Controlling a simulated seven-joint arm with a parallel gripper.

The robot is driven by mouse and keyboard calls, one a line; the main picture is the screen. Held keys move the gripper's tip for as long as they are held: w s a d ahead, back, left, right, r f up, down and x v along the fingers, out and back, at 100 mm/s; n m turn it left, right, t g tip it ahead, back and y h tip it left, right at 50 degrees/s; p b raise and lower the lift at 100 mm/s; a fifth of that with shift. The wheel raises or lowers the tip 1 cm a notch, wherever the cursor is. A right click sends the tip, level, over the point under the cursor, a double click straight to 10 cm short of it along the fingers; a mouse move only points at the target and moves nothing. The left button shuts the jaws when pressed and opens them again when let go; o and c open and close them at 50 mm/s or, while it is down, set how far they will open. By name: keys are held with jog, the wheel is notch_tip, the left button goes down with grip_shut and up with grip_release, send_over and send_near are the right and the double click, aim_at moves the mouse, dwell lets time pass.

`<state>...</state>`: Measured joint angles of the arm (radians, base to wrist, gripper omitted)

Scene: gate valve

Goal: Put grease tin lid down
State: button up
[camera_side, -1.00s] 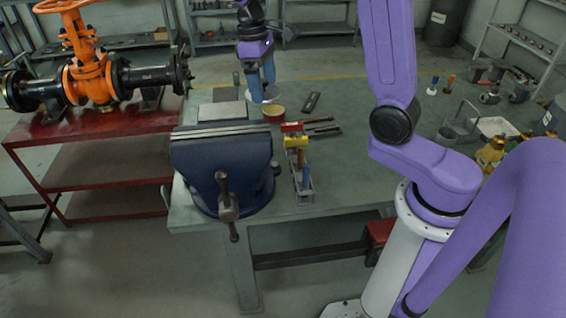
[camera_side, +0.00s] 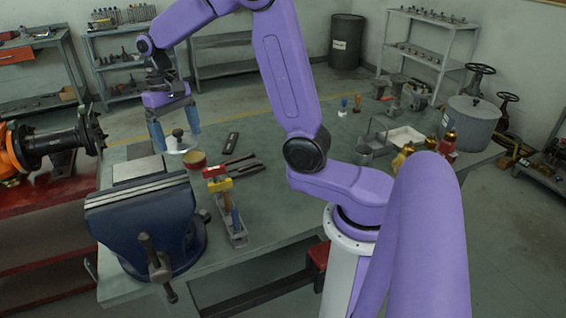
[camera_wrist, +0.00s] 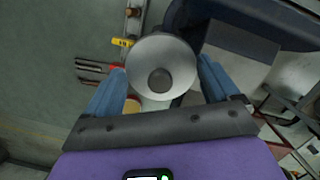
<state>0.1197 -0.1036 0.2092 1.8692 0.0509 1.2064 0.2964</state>
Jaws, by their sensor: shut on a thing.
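The grease tin lid (camera_side: 181,148) is a round silvery disc with a knob on top; it also shows in the wrist view (camera_wrist: 141,60). My gripper (camera_side: 176,139) is shut on the lid, its blue fingers at opposite sides of the rim. The fingers stand wide apart because the lid is broad. The grease tin (camera_side: 194,161), a low reddish round tin with a tan top, sits on the bench just right of the lid. In the wrist view, the lid and a finger hide most of the tin (camera_wrist: 132,105). The gap under the lid is hard to judge.
A blue vise (camera_side: 145,215) stands at the bench's front left. A dark flat item (camera_side: 230,143), dark-handled tools (camera_side: 245,167) and a tool caddy (camera_side: 233,227) lie right of the tin. An orange valve (camera_side: 12,160) stands far left. Bench space right of the tools is clear.

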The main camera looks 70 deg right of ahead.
jog(key=d+f+m, duration=0.1)
jog(key=d, duration=0.2)
jog(key=s+d+f+m, duration=0.1)
jog(key=d, duration=0.2)
jog(key=s+d+f+m, duration=0.1)
jog(key=d, duration=0.2)
jog(key=shift+s+d, duration=0.2)
jog(key=shift+d, duration=0.1)
jog(key=s+d+f+m+t+y, duration=0.1)
jog(key=s+d+f+m, duration=0.45)
jog(key=s+d, duration=0.55)
jog(key=s+d+f+m+t, duration=0.1)
jog(key=s+d+f+m, duration=0.4)
jog(key=s+d, duration=0.6)
jog(key=shift+m, duration=0.35)
jog(key=w+d+f, duration=0.1)
jog(key=d+f, duration=0.1)
jog(key=d, duration=0.1)
jog(key=w+d+f, duration=0.1)
jog(key=d+f, duration=0.2)
jog(key=w+d+f, duration=0.2)
jog(key=d+f, duration=0.1)
jog(key=shift+d+f, duration=0.15)
jog(key=shift+d, duration=0.2)
jog(key=shift+w+d+f, duration=0.2)
jog(key=shift+d+f, duration=0.05)
jog(key=shift+f, duration=0.1)
jog(key=shift+w+d+f, duration=0.1)
jog(key=shift+f, duration=1.55)
jog(key=shift+f, duration=0.1)
